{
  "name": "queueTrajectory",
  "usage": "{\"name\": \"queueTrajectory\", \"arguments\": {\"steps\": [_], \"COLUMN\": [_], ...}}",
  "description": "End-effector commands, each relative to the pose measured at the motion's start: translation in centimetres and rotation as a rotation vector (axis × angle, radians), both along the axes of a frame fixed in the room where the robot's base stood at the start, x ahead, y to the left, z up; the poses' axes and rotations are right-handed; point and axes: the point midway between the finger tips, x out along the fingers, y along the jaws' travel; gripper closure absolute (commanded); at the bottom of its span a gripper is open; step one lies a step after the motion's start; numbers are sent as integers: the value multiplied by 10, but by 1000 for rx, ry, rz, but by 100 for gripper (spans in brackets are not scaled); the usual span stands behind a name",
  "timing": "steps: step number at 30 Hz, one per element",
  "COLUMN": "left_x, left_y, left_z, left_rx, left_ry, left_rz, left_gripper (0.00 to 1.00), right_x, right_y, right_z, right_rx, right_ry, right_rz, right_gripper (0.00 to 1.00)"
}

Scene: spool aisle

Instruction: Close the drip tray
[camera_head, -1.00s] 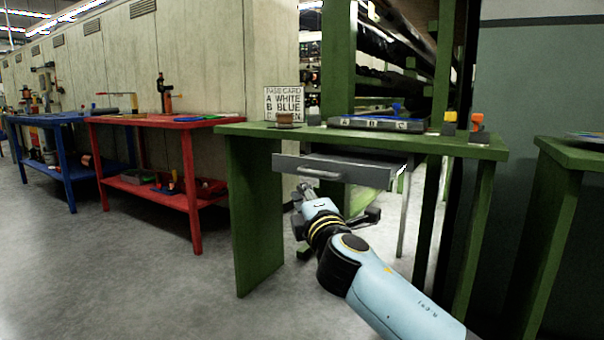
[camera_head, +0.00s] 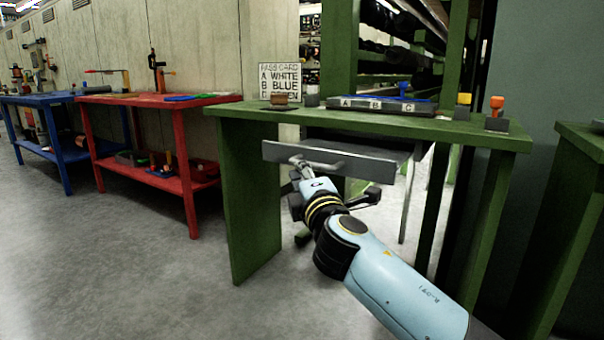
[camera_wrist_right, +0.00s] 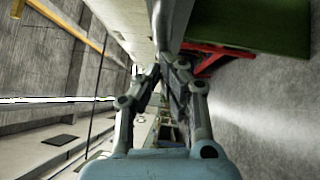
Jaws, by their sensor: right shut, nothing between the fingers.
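The drip tray (camera_head: 350,167) is a grey drawer under the green table's top, pulled out toward me. Its front carries a pale bar handle (camera_head: 325,165). My right gripper (camera_head: 297,162) is at the left end of that handle, against or just before the tray front; I cannot tell whether it touches. In the right wrist view its fingers (camera_wrist_right: 165,70) are close together and hold nothing, near a pale grey surface (camera_wrist_right: 172,22). My left gripper is not in view.
The green table (camera_head: 250,200) bears a lettered tray (camera_head: 385,105), a sign card (camera_head: 279,78) and small items. A red table (camera_head: 190,190) and a blue table (camera_head: 60,150) stand to the left. Another green table (camera_head: 580,150) is at the right edge. The grey floor in front is open.

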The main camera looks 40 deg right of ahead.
Motion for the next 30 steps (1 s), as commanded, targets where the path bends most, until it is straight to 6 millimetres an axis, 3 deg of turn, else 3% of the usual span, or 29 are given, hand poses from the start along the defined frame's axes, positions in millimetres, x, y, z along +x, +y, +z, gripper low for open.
{"name": "queueTrajectory", "arguments": {"steps": [5,11,21,24,30], "left_x": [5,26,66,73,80], "left_y": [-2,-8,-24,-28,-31], "left_z": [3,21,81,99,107], "left_rx": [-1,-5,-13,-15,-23], "left_ry": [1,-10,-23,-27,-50], "left_rz": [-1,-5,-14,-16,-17], "left_gripper": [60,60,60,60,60], "right_x": [9,28,61,67,75], "right_y": [-21,-68,-148,-164,-181], "right_z": [0,-1,-3,-3,-1], "right_rx": [-7,-9,-5,-4,-3], "right_ry": [-1,1,2,1,1], "right_rz": [0,-3,-4,-3,-2], "right_gripper": [100,100,100,100,100]}}
